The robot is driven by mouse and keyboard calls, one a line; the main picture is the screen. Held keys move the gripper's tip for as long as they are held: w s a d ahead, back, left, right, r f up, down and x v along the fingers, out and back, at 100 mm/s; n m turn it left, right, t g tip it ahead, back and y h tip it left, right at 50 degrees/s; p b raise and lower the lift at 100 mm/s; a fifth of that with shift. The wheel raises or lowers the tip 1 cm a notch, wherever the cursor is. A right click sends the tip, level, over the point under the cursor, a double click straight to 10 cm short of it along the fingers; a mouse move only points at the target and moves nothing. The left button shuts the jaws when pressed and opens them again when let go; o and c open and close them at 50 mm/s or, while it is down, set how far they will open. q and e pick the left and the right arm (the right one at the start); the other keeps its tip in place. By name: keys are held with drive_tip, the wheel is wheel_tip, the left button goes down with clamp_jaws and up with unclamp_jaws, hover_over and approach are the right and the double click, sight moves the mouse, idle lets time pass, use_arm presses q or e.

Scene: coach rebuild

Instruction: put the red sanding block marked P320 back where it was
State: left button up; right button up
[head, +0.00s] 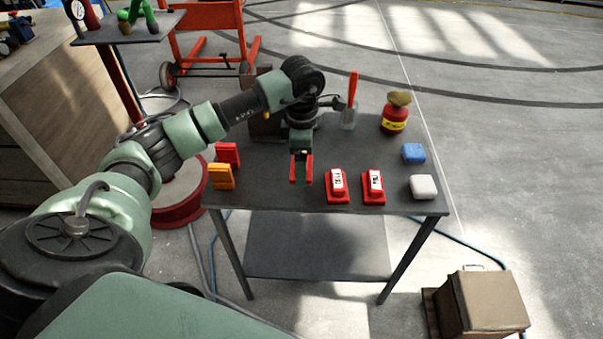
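My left gripper (301,172) reaches over the middle of the table and points down. It appears shut on a red sanding block (308,173); red shows on both sides of the green finger. The finger hides any label on it, and I cannot tell whether it touches the tabletop. Two similar red sanding blocks with white labels stand to its right near the front edge, one nearer (329,197) and one farther right (380,195). Their lettering is too small to read. My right gripper is not in view.
On the grey table (270,200) are orange (220,176) and red (228,153) pieces at left, and blue (413,153) and white (423,187) blocks at right. A red-and-yellow container (393,122) and a red-handled tool (352,90) stand behind. A cardboard box (488,300) sits on the floor.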

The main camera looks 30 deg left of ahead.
use_arm(q)
drive_tip(key=shift+f, duration=0.75)
wheel_tip(320, 180, down, 4)
drive_tip(key=shift+f+p, duration=0.1)
drive_tip(key=shift+p, duration=0.25)
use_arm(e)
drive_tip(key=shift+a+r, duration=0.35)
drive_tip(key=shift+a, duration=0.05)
use_arm(q)
drive_tip(key=shift+f, duration=0.15)
drive_tip(key=o, duration=1)
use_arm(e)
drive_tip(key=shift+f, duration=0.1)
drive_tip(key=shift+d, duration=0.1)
